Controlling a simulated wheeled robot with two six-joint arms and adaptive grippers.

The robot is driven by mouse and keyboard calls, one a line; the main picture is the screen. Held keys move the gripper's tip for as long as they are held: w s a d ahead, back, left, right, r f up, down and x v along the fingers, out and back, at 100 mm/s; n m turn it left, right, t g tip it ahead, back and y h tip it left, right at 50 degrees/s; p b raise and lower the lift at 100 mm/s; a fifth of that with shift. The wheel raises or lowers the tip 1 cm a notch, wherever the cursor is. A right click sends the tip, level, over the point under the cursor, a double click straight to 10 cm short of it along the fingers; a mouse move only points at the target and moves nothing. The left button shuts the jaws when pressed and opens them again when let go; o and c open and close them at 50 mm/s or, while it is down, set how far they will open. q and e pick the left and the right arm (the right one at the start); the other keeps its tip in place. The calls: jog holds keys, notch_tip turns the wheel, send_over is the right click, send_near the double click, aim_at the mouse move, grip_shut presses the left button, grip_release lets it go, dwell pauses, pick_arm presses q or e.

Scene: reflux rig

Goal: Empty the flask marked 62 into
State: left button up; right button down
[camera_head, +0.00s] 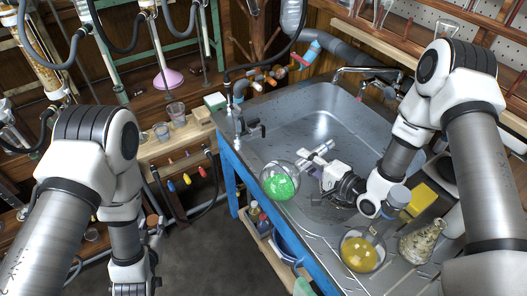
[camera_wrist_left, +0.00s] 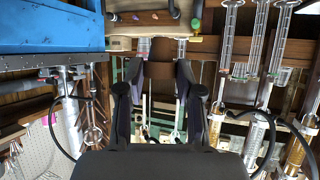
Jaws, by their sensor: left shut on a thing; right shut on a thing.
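A round-bottomed glass flask with green contents (camera_head: 279,184) is over the left front edge of the sink (camera_head: 318,118) in the head view. Its neck points up and to the right. My right gripper (camera_head: 322,172) is shut on the flask near its neck. My left gripper (camera_head: 153,228) is low at the left, shut on a small brown stopper-like piece (camera_head: 154,220). This brown piece also shows between the fingers in the left wrist view (camera_wrist_left: 162,56). A round flask of yellow liquid (camera_head: 360,252) stands on the counter at the right. No number is readable on either flask.
A conical flask (camera_head: 421,242) and a yellow sponge-like block (camera_head: 420,198) are right of the sink. Small beakers (camera_head: 176,112) stand on a wooden ledge. Glassware hangs at the back left. The basin looks empty.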

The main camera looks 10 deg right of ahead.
jog(key=shift+w+d+f+m, duration=0.1)
jog(key=shift+f+m, duration=0.2)
jog(key=shift+f, duration=0.05)
dwell(1.1)
jog(key=shift+r, duration=0.3)
jog(key=shift+f, duration=0.2)
dwell(0.5)
jog(key=shift+r, duration=0.15)
jog(key=shift+f+b, duration=0.4)
jog(key=shift+b, duration=0.05)
dwell(2.1)
jog(key=shift+w+d+m, duration=0.15)
jog(key=shift+d+m, duration=0.15)
jog(key=shift+m, duration=0.6)
dwell(1.3)
